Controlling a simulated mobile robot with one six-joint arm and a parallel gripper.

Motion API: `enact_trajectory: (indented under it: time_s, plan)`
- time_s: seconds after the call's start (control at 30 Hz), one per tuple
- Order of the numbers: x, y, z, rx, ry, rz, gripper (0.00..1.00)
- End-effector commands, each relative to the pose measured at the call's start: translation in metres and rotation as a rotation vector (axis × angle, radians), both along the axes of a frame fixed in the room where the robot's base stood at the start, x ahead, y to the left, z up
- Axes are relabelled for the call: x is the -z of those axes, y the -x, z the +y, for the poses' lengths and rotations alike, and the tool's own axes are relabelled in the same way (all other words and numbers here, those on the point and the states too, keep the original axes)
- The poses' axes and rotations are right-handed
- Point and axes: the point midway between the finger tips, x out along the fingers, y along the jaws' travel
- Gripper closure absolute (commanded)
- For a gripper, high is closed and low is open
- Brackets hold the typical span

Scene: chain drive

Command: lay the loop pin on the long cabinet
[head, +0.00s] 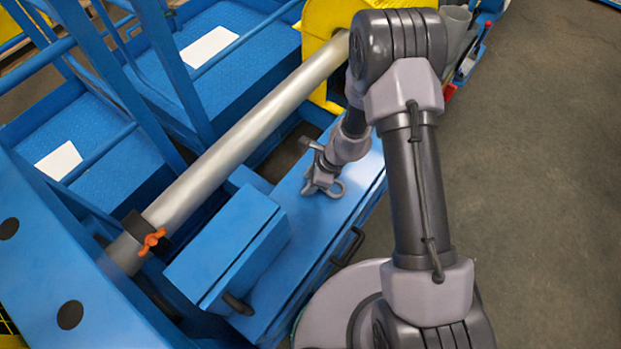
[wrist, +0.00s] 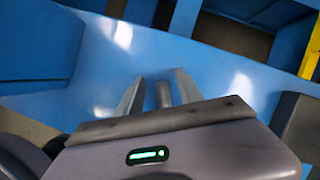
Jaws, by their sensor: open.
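The long cabinet (head: 305,250) is a blue box with a flat top, and its top fills much of the wrist view (wrist: 160,60). My gripper (head: 322,187) is low over this top, at its far part. In the wrist view my gripper (wrist: 158,88) has its two fingers apart. A short grey rod (wrist: 163,95), which looks like part of the loop pin, shows between the fingers, with a gap on each side. In the head view a grey curved shape at the fingertips may be its loop; I cannot clearly separate it from the fingers.
A smaller blue box (head: 228,247) stands on the cabinet's near left. A long grey shaft (head: 240,127) with an orange wing knob (head: 151,240) runs along the left. A yellow housing (head: 322,20) is at the back. Clear floor (head: 540,170) lies right.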

Motion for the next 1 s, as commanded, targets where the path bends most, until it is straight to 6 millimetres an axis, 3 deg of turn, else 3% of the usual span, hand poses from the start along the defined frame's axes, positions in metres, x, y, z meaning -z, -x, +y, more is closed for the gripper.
enact_trajectory:
  time_s: [0.17,0.5,0.7,1.0]
  plan:
    - [-0.024,0.001,-0.008,0.003,-0.001,-0.001,0.57]
    - [-0.105,0.007,-0.040,0.003,-0.001,-0.001,0.57]
    - [-0.143,0.011,-0.057,0.002,0.000,-0.001,0.57]
    - [-0.161,0.013,-0.066,0.001,0.000,0.000,0.57]
